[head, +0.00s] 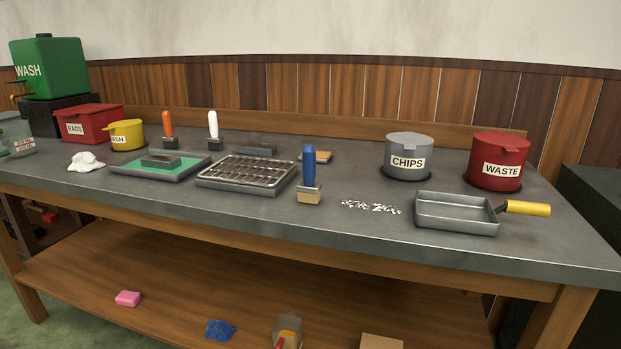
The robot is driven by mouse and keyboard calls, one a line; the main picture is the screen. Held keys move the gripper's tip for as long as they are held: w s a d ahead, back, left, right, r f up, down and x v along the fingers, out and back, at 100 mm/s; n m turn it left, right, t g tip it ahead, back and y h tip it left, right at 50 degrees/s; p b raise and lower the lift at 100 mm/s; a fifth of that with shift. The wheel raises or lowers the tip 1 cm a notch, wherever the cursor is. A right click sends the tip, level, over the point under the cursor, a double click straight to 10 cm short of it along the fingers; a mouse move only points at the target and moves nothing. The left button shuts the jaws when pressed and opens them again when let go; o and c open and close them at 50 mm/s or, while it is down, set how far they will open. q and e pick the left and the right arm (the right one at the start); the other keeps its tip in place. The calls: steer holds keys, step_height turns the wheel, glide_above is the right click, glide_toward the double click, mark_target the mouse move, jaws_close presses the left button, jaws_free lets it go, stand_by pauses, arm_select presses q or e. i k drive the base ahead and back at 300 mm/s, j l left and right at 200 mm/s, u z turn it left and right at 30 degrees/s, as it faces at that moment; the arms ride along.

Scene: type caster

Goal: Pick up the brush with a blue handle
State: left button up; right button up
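The brush with a blue handle (309,168) stands upright on the grey workbench (250,212), near the middle of its front half. Its pale bristles (309,198) point down and seem to rest on the bench top, with a metal band above them. It stands just right of the slotted metal tray (247,174) and left of some scattered white chips (371,207). Neither of my grippers shows in the head view.
Orange-handled (167,125) and white-handled (213,125) brushes stand behind. A yellow-handled pan (456,213), grey CHIPS pot (408,152) and red WASTE pot (498,163) are at right. A green tray (186,172) is at left. Bench in front of the blue-handled brush is clear.

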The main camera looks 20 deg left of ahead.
mark_target(309, 191)
steer(key=i+j, duration=0.15)
steer(key=j, duration=0.2)
steer(key=i+j, duration=0.1)
steer(key=j, duration=0.25)
steer(key=i+j, duration=0.15)
steer(key=j, duration=0.15)
steer(key=i+j, duration=0.15)
steer(key=j, duration=0.2)
steer(key=i+j+z, duration=0.1)
steer(key=j, duration=0.25)
steer(key=i+j, duration=0.1)
steer(key=j, duration=0.25)
steer(key=i+j+z, duration=0.15)
steer(key=j, duration=0.25)
